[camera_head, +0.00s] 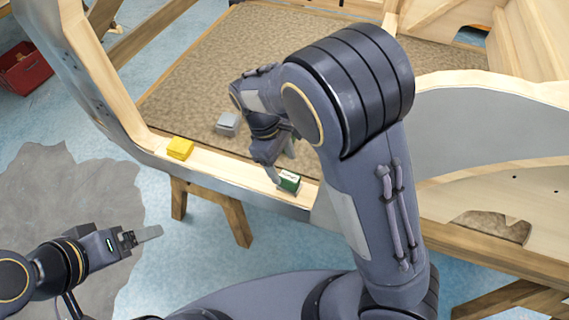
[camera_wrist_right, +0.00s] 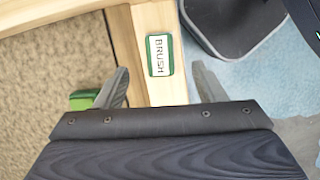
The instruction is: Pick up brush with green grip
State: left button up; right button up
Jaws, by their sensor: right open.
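A small dark green block with a white label (camera_head: 289,182) lies on the wooden beam. In the right wrist view its label reads BRUSH (camera_wrist_right: 158,55). My right gripper (camera_head: 280,165) is open just above the beam beside it. In the right wrist view the open fingers (camera_wrist_right: 160,80) stand either side of the beam, with the labelled block ahead of the gap, apart from both fingers. A green piece (camera_wrist_right: 82,101) shows partly behind the left finger; I cannot tell what it is. My left gripper (camera_head: 149,233) is away at lower left, its opening unclear.
The wooden bodyframe (camera_head: 237,176) surrounds a brown carpeted floor (camera_head: 190,90). A red crate (camera_head: 24,68) stands at far left.

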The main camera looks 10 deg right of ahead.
aim_at(289, 176)
jog(key=shift+d+f, duration=0.1)
jog(key=shift+f, duration=0.25)
jog(key=x, duration=0.7)
jog(key=shift+s+d, duration=0.15)
jog(key=shift+s, duration=0.05)
jog(key=shift+r, duration=0.1)
jog(key=shift+c, duration=0.2)
jog(key=c, duration=1)
jog(key=shift+c, duration=0.3)
jog(key=shift+r, duration=0.15)
